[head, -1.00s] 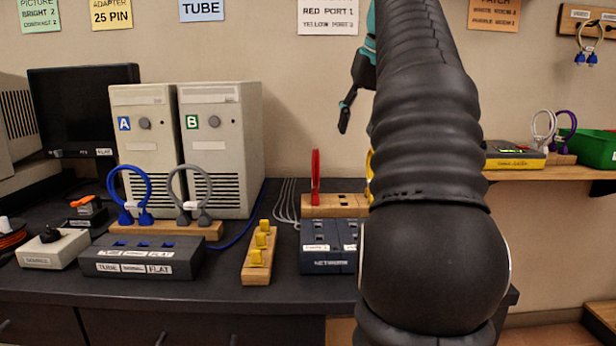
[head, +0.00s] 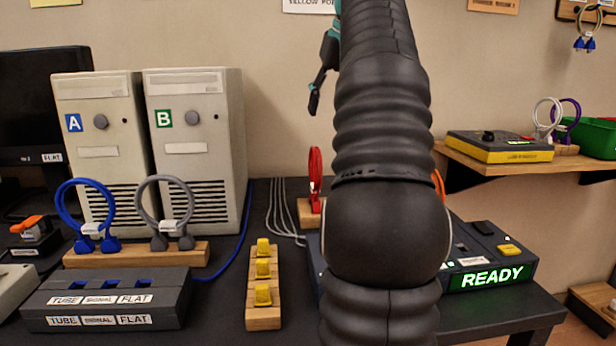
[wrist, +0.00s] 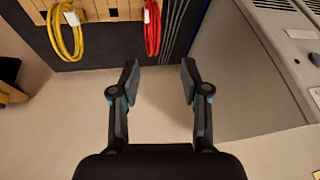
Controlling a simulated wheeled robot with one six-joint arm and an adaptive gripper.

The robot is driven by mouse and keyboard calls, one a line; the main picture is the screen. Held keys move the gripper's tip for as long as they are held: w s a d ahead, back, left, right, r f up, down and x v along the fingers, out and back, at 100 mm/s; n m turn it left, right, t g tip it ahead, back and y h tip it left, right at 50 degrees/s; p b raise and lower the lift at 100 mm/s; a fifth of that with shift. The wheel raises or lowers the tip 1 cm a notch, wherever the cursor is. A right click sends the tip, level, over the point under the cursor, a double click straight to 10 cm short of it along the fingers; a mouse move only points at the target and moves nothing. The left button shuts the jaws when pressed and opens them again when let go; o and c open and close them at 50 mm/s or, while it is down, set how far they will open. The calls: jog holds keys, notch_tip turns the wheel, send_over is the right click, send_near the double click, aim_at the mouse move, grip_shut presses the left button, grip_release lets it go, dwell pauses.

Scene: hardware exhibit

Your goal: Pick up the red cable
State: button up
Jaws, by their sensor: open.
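The red cable (head: 315,179) is a loop standing upright on a wooden block behind the dark network box, just left of my arm in the head view. In the wrist view the red cable (wrist: 152,28) hangs as a coil at the top, beside a yellow cable (wrist: 66,32). My gripper (wrist: 159,70) is open and empty, its two fingers spread apart below the red cable in the picture and not touching it. In the head view one dark finger of my gripper (head: 318,88) shows above the red cable; my arm hides the rest.
Two beige computer towers (head: 198,150) stand left of the red cable. A blue cable (head: 86,215) and a grey cable (head: 166,212) stand on a wooden block before them. Yellow plugs (head: 263,268) are in front. A lit READY box (head: 491,273) is at right.

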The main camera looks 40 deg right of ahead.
jog(key=b, duration=0.2)
send_over(318, 154)
jog(key=s, duration=0.2)
notch_tip(318, 154, down, 6)
jog(key=shift+s+r, duration=0.1)
jog(key=shift+b+x, duration=1.4)
jog(key=shift+x, duration=1.85)
jog(key=shift+a, duration=0.1)
grip_shut()
